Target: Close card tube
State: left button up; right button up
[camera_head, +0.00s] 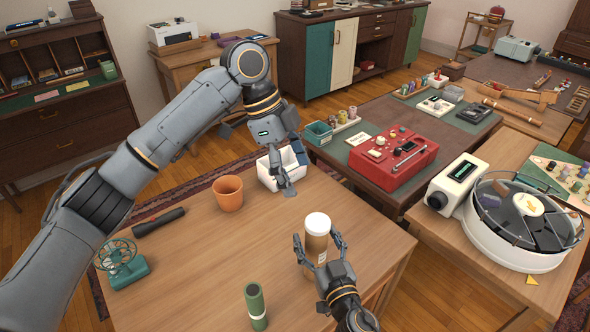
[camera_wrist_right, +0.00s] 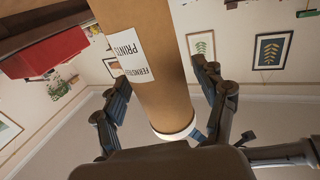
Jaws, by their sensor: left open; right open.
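The card tube (camera_head: 316,246) is brown and stands upright on the wooden table, with a white cap (camera_head: 318,223) at its upper end. I cannot tell whether the cap is fully seated. My right gripper (camera_head: 321,245) is open, with its fingers on either side of the tube. In the right wrist view the tube (camera_wrist_right: 150,70) runs between the open fingers, with a white printed label and a white end (camera_wrist_right: 176,130). My left gripper (camera_head: 291,168) is open and empty over the white bin (camera_head: 265,178), behind the tube.
On the same table are an orange pot (camera_head: 229,193), a black flashlight (camera_head: 158,222), a teal fan (camera_head: 122,262) and a green cylinder (camera_head: 255,305). A red case (camera_head: 393,160) lies on the table behind.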

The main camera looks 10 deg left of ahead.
jog(key=v, duration=1.2)
dwell(0.4)
